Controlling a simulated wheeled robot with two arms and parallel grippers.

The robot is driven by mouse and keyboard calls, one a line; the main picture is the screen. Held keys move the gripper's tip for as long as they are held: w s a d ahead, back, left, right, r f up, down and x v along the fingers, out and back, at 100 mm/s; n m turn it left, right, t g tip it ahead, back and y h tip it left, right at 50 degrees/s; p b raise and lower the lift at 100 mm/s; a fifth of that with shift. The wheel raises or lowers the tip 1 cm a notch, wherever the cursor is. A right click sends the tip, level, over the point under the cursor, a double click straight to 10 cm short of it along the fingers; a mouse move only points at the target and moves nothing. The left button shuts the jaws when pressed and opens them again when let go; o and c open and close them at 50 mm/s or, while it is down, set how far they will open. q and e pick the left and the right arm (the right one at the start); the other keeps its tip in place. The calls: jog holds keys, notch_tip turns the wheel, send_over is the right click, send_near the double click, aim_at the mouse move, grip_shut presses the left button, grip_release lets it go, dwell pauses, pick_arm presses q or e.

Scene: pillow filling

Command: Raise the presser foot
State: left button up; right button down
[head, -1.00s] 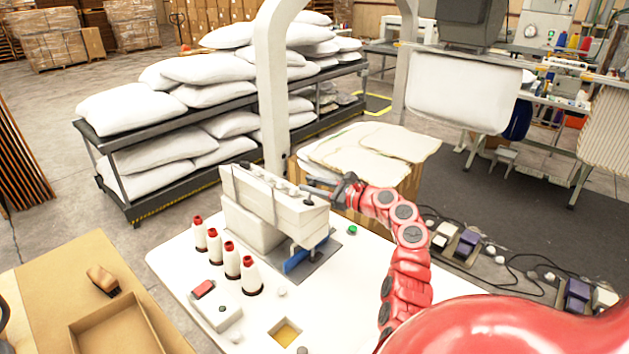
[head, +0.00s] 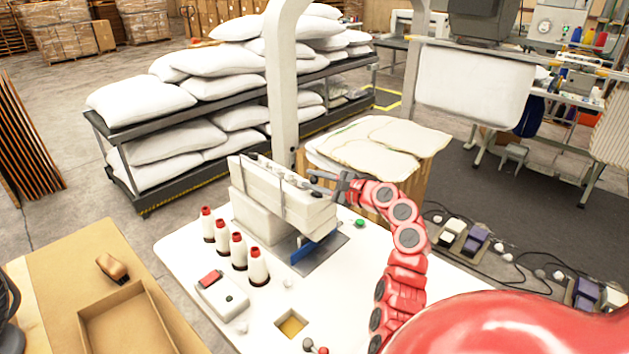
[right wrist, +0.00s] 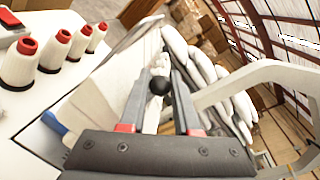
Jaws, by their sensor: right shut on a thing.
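The white sewing machine (head: 265,220) stands on the white table (head: 190,262), with a blue part (head: 312,246) low at its right end. My right gripper (head: 328,180) is at the upper right end of the machine head. In the right wrist view, its two fingers (right wrist: 159,88) are closed around a black ball knob (right wrist: 159,85), with dark finger pads on both sides. The presser foot itself is hidden behind the machine head and cannot be made out. My left gripper is not in view.
Several thread cones (head: 238,250) and a control box with a red button (head: 215,290) stand on the table's left side. A white post (head: 283,90) rises behind the machine. A carton with cream fabric pieces (head: 375,145) stands behind the gripper.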

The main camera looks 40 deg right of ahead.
jog(key=c, duration=0.6)
grip_release()
jog(key=shift+a, duration=0.1)
jog(key=shift+c, duration=0.2)
jog(key=shift+s, duration=0.1)
jog(key=shift+s+d, duration=0.2)
jog(key=shift+s, duration=0.1)
jog(key=b+v, duration=0.5)
jog(key=v, duration=1.1)
jog(key=shift+s, duration=0.3)
jog(key=shift+a+r, duration=0.1)
